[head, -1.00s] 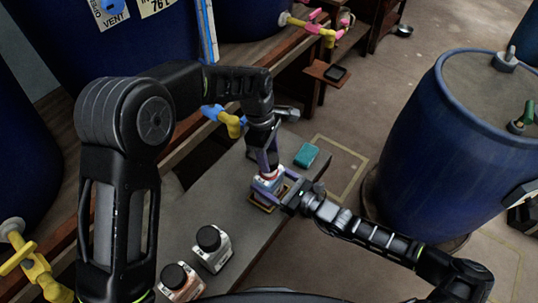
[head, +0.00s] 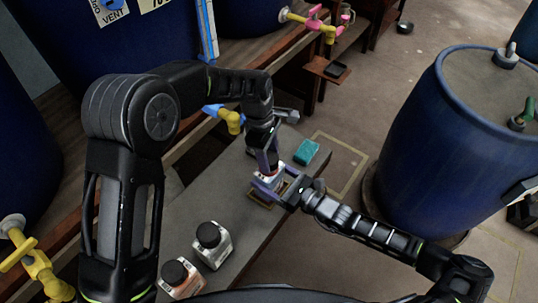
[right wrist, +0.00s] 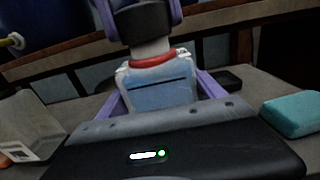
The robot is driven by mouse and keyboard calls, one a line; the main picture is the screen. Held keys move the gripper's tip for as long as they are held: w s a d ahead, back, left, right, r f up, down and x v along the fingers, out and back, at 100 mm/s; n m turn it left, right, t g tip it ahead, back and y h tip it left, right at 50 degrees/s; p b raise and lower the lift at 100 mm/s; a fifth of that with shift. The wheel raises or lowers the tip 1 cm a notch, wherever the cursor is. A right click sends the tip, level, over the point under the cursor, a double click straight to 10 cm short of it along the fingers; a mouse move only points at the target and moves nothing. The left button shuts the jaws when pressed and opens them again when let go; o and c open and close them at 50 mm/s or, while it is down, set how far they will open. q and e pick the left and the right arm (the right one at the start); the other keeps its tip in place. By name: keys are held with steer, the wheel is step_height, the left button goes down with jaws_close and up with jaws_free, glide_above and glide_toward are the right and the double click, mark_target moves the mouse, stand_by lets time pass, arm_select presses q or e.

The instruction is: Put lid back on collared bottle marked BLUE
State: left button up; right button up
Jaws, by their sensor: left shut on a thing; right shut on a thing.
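The collared bottle (right wrist: 160,88) has a white neck, a red collar and a blue-grey front in the right wrist view. In the head view it is mostly hidden between my grippers. My right gripper (head: 271,186) is shut around its body, with a purple finger on each side. My left gripper (head: 267,163) comes from above, shut on the black lid (right wrist: 146,22). The lid is over the neck, roughly in line with it. Part of the white neck shows below the lid. I cannot tell whether the lid is seated. No word on the bottle is readable.
Two other black-lidded bottles, one white-labelled (head: 212,245) and one orange-brown (head: 181,280), stand on the near bench. A teal sponge (head: 306,152) lies beyond the grippers. A small wooden frame (head: 261,200) is under the held bottle. A blue barrel (head: 430,150) stands right.

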arm_select(q)
steer(key=shift+f, duration=0.65)
stand_by(0.4)
steer(key=o, duration=1.4)
steer(key=r, duration=0.4)
steer(key=a+r, duration=0.1)
steer(key=r, duration=0.7)
steer(key=shift+w+a, duration=0.3)
steer(key=shift+w, duration=0.05)
arm_select(e)
steer(key=o, duration=2.1)
